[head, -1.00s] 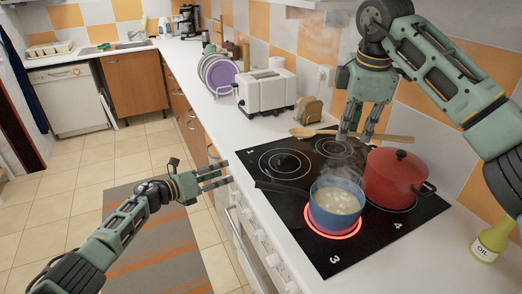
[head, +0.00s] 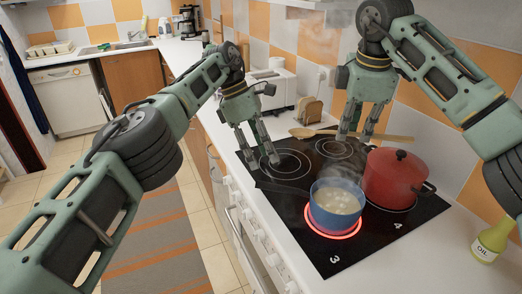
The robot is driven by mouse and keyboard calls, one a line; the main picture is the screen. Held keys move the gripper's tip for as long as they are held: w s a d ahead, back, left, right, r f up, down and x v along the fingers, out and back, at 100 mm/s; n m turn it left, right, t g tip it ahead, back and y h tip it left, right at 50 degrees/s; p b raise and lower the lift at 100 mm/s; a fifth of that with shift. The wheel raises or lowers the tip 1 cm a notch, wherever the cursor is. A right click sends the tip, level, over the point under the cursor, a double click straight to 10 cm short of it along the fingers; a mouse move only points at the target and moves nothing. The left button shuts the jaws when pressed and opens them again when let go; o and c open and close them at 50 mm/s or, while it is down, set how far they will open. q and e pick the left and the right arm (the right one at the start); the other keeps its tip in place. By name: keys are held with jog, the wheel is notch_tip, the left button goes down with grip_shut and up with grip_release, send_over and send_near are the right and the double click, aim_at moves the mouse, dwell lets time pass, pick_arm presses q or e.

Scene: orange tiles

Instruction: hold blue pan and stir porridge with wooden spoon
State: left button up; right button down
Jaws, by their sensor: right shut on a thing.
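The blue pan (head: 336,214) stands on the glowing front burner with pale, lumpy porridge (head: 338,198) inside. Its dark handle (head: 283,189) points left across the hob. My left gripper (head: 264,166) points down, fingers apart and empty, above the hob's left side just beyond the handle. My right gripper (head: 354,138) points down and is shut on the wooden spoon (head: 395,138) at the back of the hob. The spoon's bowl (head: 302,132) points left. I cannot tell whether the spoon is lifted off the surface.
A lidded red pot (head: 396,178) stands right of the pan on the black hob (head: 300,237). An oil bottle (head: 491,240) stands at the right on the counter. A white toaster (head: 283,88), partly hidden by my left arm, and a brown holder (head: 310,110) stand behind the hob.

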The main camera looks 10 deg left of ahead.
aim_at(278, 185)
pick_arm(q)
jog(key=x, duration=1.1)
jog(key=shift+s+f, duration=0.15)
jog(key=shift+f, duration=0.25)
grip_shut()
dwell(2.0)
jog(key=o, duration=1)
grip_release()
jog(key=shift+r, duration=0.1)
jog(key=shift+r, duration=0.65)
